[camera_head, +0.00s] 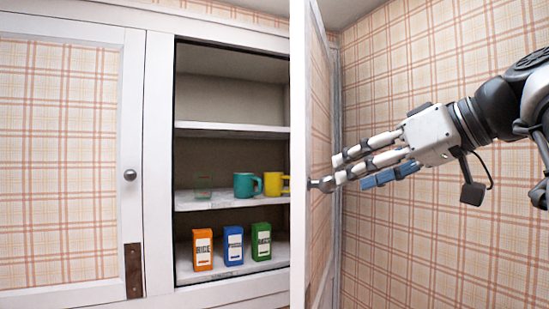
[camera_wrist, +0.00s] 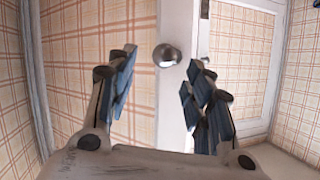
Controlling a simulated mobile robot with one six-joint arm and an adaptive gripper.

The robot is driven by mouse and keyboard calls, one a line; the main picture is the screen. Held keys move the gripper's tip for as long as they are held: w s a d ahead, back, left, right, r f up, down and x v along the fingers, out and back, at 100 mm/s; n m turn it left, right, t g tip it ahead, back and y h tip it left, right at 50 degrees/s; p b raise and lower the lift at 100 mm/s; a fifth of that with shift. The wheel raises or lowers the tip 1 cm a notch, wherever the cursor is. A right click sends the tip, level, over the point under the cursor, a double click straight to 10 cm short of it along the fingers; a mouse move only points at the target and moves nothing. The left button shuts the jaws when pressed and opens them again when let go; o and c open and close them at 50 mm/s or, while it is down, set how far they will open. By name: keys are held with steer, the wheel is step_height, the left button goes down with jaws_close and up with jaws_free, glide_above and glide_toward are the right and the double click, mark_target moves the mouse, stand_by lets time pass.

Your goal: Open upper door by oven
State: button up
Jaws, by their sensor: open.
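The upper cabinet door (camera_head: 297,150) stands swung well open, seen almost edge-on in the head view, with white frame and plaid panel. Its round metal knob (camera_head: 326,184) is on the side facing my gripper (camera_head: 338,172). In the head view the fingertips are at the knob; contact is hard to tell. In the wrist view the knob (camera_wrist: 167,56) shows ahead of and between the fingertips of my open gripper (camera_wrist: 160,72), apart from both. No oven is in view.
A closed plaid door (camera_head: 60,160) is at left. A plaid wall (camera_head: 440,240) is behind my arm.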

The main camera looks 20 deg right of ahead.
steer(key=v, duration=0.6)
steer(key=shift+s, duration=0.2)
steer(key=shift+d, duration=0.15)
